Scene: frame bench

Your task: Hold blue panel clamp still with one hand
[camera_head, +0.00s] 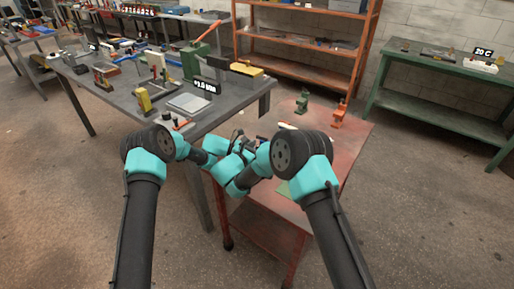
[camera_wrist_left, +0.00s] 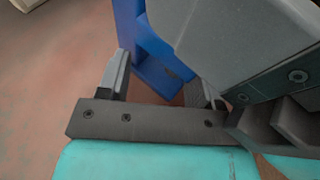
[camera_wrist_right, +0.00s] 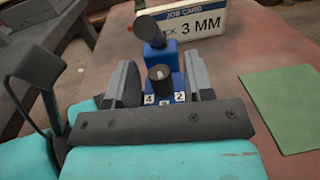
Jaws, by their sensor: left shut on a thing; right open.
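The blue panel clamp (camera_wrist_right: 172,88) stands on the red cart top, with a black knob on its front and a black-capped post behind. Small number labels, among them 4 and 2, sit below the knob. In the left wrist view its blue body (camera_wrist_left: 150,62) is between the fingers of my left gripper (camera_wrist_left: 163,72), which is shut on it. My right gripper (camera_wrist_right: 160,78) is open, its fingers on either side of the knob. A large grey part covers the upper right of the left wrist view. My arms hide most of the clamp in the head view.
A job card (camera_wrist_right: 198,24) reading 3 MM stands behind the clamp. A green sheet (camera_wrist_right: 291,105) lies to the right. A green clamp (camera_head: 302,102) and an orange clamp (camera_head: 339,116) stand farther back on the red cart (camera_head: 352,136). A grey workbench (camera_head: 112,92) adjoins at left.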

